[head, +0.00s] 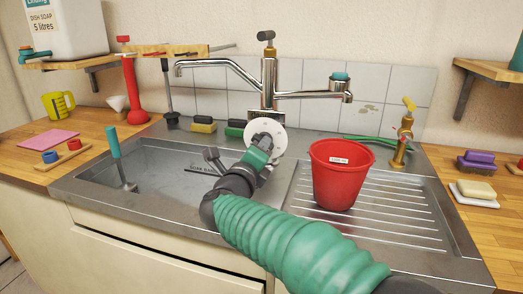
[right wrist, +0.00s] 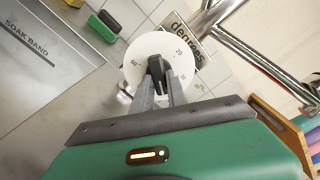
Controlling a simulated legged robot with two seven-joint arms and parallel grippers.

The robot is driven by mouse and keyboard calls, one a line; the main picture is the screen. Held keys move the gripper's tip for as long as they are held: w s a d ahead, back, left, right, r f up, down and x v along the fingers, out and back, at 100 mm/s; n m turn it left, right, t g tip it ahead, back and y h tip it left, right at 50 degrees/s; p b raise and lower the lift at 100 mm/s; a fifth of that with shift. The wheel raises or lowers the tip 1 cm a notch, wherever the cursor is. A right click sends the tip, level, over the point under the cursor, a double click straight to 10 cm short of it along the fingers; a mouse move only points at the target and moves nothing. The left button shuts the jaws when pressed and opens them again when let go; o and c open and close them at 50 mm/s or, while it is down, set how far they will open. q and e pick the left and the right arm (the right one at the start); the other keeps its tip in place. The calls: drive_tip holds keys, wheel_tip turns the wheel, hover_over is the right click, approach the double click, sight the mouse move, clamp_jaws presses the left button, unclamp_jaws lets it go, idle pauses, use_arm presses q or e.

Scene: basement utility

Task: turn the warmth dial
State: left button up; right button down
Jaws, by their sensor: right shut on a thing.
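The warmth dial (head: 272,127) is a round white disc at the foot of the chrome tap (head: 268,82), behind the sink. The fingers hide the lower part of the dial face. A plate reading "degrees" (right wrist: 187,38) sits beside the dial. My left gripper is not in view.
A red bucket (head: 338,180) stands on the drainboard, just right of my right arm. The steel basin (head: 160,180) bears a "SOAK BAND" label. Sponges (head: 204,125) and a brass tap (head: 404,140) stand behind.

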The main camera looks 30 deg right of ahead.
drive_tip(key=shift+f, duration=0.3)
drive_tip(key=c, duration=1.3)
unclamp_jaws()
drive_tip(key=shift+r, duration=0.1)
drive_tip(key=p+v, duration=0.3)
drive_tip(key=v, duration=1.2)
drive_tip(key=shift+s+a, duration=0.15)
drive_tip(key=shift+a, duration=0.2)
drive_tip(key=shift+s+a, duration=0.4)
